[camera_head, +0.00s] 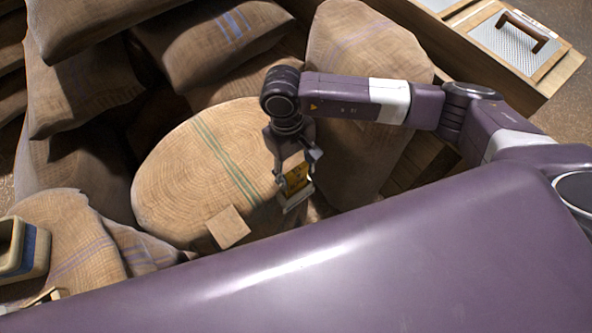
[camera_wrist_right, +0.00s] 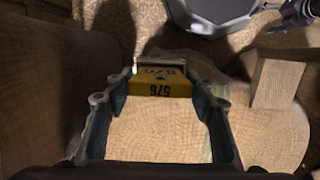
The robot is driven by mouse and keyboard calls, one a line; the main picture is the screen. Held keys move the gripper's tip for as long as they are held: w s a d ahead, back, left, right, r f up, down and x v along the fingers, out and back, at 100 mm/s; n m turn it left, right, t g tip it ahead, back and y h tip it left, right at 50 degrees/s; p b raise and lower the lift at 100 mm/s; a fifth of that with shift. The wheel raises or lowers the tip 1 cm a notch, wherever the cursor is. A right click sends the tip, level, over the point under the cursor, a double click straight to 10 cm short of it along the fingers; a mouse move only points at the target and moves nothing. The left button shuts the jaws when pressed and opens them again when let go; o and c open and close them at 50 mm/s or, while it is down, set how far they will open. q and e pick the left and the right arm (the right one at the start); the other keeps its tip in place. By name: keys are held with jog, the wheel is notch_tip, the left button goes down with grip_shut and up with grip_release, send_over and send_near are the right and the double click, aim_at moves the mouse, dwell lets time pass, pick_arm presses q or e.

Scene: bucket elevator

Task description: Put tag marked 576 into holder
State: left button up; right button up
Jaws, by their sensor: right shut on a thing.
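The yellow tag (camera_wrist_right: 153,89) shows the black number 576 in the right wrist view. My right gripper (camera_wrist_right: 158,72) is shut on it, with the tag between the far ends of the two fingers. In the head view the right gripper (camera_head: 296,188) hangs above the right edge of a large round sack, and the yellow tag (camera_head: 294,177) shows between its fingers. I cannot make out a holder with certainty in either view.
More full sacks (camera_head: 365,55) crowd behind. A box with a blue band (camera_head: 30,250) stands at left.

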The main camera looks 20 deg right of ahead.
jog(key=shift+f, duration=0.25)
jog(key=o, duration=1.2)
jog(key=shift+c, duration=0.2)
jog(key=shift+r, duration=0.1)
notch_tip(320, 180, up, 12)
jog(key=w, duration=0.1)
jog(key=shift+w+a, duration=0.3)
jog(key=shift+w, duration=0.05)
